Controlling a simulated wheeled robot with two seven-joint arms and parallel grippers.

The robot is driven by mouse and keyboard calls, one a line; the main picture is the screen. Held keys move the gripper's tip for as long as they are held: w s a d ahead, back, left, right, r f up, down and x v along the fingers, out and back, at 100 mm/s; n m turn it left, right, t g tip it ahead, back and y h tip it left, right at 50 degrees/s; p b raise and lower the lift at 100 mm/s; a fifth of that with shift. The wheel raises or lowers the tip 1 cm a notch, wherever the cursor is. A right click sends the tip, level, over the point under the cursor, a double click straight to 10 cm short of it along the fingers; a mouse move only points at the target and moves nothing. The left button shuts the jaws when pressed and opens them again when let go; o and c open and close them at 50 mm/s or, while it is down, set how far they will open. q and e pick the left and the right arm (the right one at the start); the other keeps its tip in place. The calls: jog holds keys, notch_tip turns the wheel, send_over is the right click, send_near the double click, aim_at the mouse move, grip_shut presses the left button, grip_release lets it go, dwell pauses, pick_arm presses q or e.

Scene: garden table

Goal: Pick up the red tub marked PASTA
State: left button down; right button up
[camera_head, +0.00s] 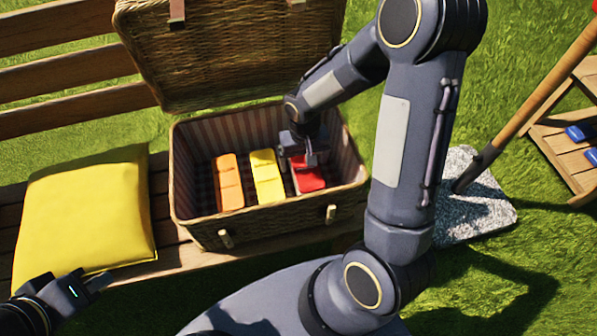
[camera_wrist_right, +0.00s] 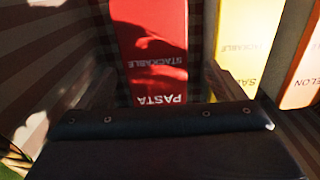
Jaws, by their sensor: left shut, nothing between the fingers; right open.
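The red tub marked PASTA (camera_head: 309,177) stands in the wicker hamper (camera_head: 200,225), at the right end of a row of tubs. In the right wrist view the red tub (camera_wrist_right: 152,50) shows its white lettering upside down, just past the gripper. My right gripper (camera_head: 303,155) is open, inside the hamper over the red tub, and partly covers it in the head view. In the right wrist view its fingers (camera_wrist_right: 160,90) are spread on either side of the red tub; I cannot tell whether they touch it. My left gripper (camera_head: 88,281) is shut and empty by the yellow cushion.
A yellow tub (camera_head: 266,177) and an orange tub (camera_head: 228,183) stand left of the red one. The open lid (camera_head: 220,50) rises behind. A yellow cushion (camera_head: 85,215) lies left on the wooden bench (camera_head: 70,110). A wooden handle (camera_head: 545,85) leans at the right.

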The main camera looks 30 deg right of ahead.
jog(key=f, duration=0.2)
jog(key=f+b, duration=0.1)
jog(key=f, duration=0.1)
jog(key=f+b, duration=0.1)
jog(key=f, duration=0.1)
jog(key=shift+w+d+f, duration=0.2)
jog(key=shift+d+f, duration=0.05)
jog(key=shift+d, duration=0.05)
jog(key=c, duration=1.4)
jog(key=shift+r, duration=0.1)
jog(key=shift+c, duration=0.5)
